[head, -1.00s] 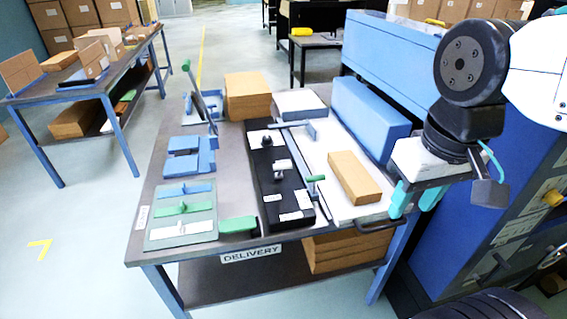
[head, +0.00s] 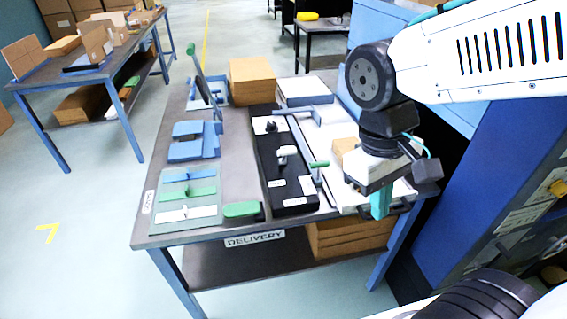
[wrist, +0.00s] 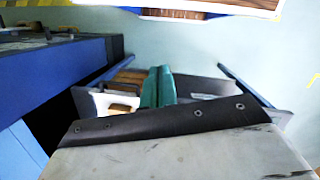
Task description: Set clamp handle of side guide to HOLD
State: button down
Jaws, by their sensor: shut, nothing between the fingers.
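A small green handle (head: 319,164) stands on a thin post beside the long metal rail (head: 303,150), between the black panel and the white bed; it looks like the side guide's clamp handle. The black panel (head: 268,150) carries dark and white knobs and white labels too small to read. My gripper (head: 381,205) is over the right front of the table, right of the green handle and apart from it. Its teal fingers are together and empty, pointing down. They also show in the wrist view (wrist: 158,88). The handle cannot be made out in the wrist view.
A cardboard-coloured block (head: 345,152) lies on the white bed, partly behind my gripper. A green-topped lever (head: 241,209) sits at the front edge above the DELIVERY label (head: 254,239). A tray of coloured strips (head: 187,212) lies at left. A blue cabinet (head: 480,190) stands at right.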

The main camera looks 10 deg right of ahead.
aim_at(285, 157)
jog(key=w+a+f+n+t+h, duration=0.1)
jog(key=w+a+f+n+h, duration=0.25)
jog(key=f+n+h, duration=0.4)
jog(key=w+a+f+n+t+h, duration=0.15)
jog(key=w+f+n+h, duration=0.35)
jog(key=n, duration=0.6)
jog(key=w+a+f+n+t, duration=0.2)
jog(key=w+a+n+t, duration=0.2)
jog(key=n, duration=0.6)
jog(key=w+a+f+n+t, duration=0.2)
jog(key=w+a+n+t, duration=0.3)
jog(key=a+n+t, duration=0.2)
jog(key=n+t, duration=0.2)
jog(key=n, duration=0.2)
jog(key=shift+w+a+f, duration=0.15)
jog(key=shift+w+a, duration=0.05)
jog(key=shift+a, duration=0.05)
jog(key=shift+w+h, duration=0.1)
jog(key=shift+h, duration=0.15)
jog(key=x, duration=1)
jog(key=shift+w+d, duration=0.15)
jog(key=shift+w+a+r, duration=0.1)
jog(key=shift+w+r, duration=0.1)
jog(key=shift+w, duration=0.4)
jog(key=shift+w+a+r, duration=0.1)
jog(key=shift+w+r, duration=0.1)
jog(key=shift+w, duration=0.35)
jog(key=shift+w+r, duration=0.15)
jog(key=shift+w, duration=0.45)
